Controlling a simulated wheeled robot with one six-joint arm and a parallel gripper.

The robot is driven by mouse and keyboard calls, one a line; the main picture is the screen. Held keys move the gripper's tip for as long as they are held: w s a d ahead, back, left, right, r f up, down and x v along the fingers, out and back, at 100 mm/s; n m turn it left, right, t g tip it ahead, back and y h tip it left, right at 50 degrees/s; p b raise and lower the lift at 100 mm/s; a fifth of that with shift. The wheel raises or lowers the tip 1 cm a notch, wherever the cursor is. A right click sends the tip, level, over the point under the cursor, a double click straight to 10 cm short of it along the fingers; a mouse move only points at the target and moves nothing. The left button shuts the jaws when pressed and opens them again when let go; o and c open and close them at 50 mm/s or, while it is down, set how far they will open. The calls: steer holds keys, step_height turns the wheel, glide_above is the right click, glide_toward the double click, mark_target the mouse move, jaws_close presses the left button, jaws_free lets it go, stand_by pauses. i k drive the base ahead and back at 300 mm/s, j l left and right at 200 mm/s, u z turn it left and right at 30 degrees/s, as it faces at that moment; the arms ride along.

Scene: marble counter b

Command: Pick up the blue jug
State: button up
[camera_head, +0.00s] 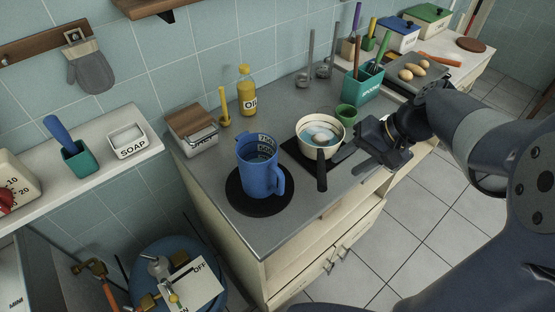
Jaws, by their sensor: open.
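The blue jug (257,172) stands upright on a round black mat (241,201) near the front left of the grey counter. Its handle is on its right side, and markings show on its inner wall. My gripper (365,166) is open and empty, in the air to the right of the jug, past the cream pan. It is apart from the jug. Part of the gripper is dark and its fingers are hard to make out.
A cream pan (333,150) with a black handle stands between jug and gripper. Behind are an oil bottle (247,95), a lidded container (196,135), a green cup (346,114) and a green utensil holder (361,88).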

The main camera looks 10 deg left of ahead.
mark_target(257, 154)
steer(key=i+u, duration=0.1)
steer(key=u, duration=1)
